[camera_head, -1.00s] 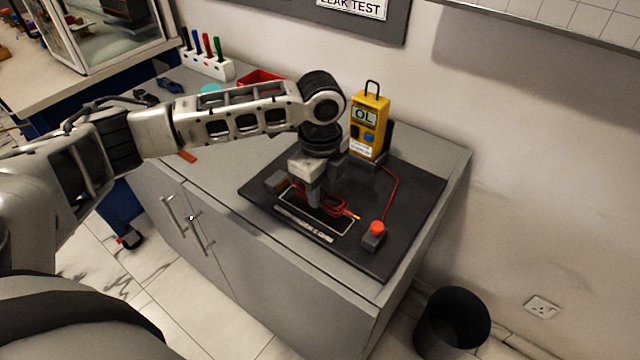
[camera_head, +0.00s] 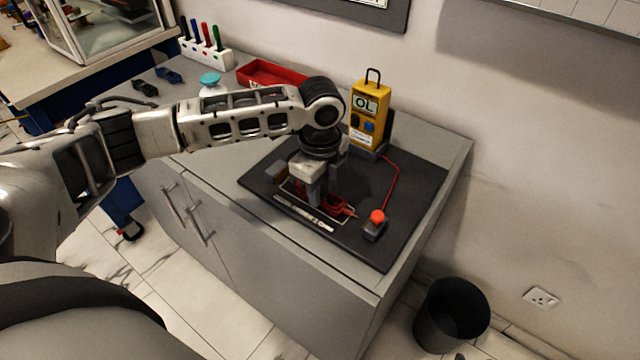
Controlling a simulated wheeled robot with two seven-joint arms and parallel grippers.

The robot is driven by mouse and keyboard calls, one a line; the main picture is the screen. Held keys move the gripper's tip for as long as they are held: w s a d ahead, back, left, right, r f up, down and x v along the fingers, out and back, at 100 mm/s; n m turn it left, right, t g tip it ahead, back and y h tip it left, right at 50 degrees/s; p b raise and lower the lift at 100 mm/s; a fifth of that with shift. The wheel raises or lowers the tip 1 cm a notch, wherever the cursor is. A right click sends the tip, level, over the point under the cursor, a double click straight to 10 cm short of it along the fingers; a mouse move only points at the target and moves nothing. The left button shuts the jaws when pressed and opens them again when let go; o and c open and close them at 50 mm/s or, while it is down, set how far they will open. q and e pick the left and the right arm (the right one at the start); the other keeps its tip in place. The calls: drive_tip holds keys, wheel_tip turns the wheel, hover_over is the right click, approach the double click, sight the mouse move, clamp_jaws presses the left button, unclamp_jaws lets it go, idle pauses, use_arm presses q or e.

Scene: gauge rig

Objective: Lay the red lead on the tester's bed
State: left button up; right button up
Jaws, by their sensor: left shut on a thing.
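The red lead (camera_head: 341,206) is a small bundle of red cable at the jaws of my left gripper (camera_head: 316,198), which is shut on it. The lead is low over the tester's bed (camera_head: 300,212), a pale-outlined strip on a dark mat; I cannot tell whether it touches. The gripper points down and hides part of the lead and bed. The yellow tester (camera_head: 368,118), reading OL, stands behind to the right. A red wire runs from it to a grey block with an orange-red button (camera_head: 377,217). My right gripper is not in view.
A red tray (camera_head: 270,74), a teal-lidded jar (camera_head: 210,82) and a white pen holder (camera_head: 208,56) stand at the back left of the grey cabinet. The dark mat (camera_head: 405,215) is clear at right. A black bin (camera_head: 450,315) stands on the floor.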

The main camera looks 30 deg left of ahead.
use_arm(q)
drive_tip(key=o, duration=1.5)
drive_tip(key=shift+o, duration=0.2)
wheel_tip(320, 180, up, 3)
drive_tip(key=p, duration=0.3)
wheel_tip(320, 180, up, 3)
drive_tip(key=p, duration=0.3)
drive_tip(key=shift+f, duration=0.2)
drive_tip(key=shift+r, duration=1.2)
drive_tip(key=shift+f, duration=0.1)
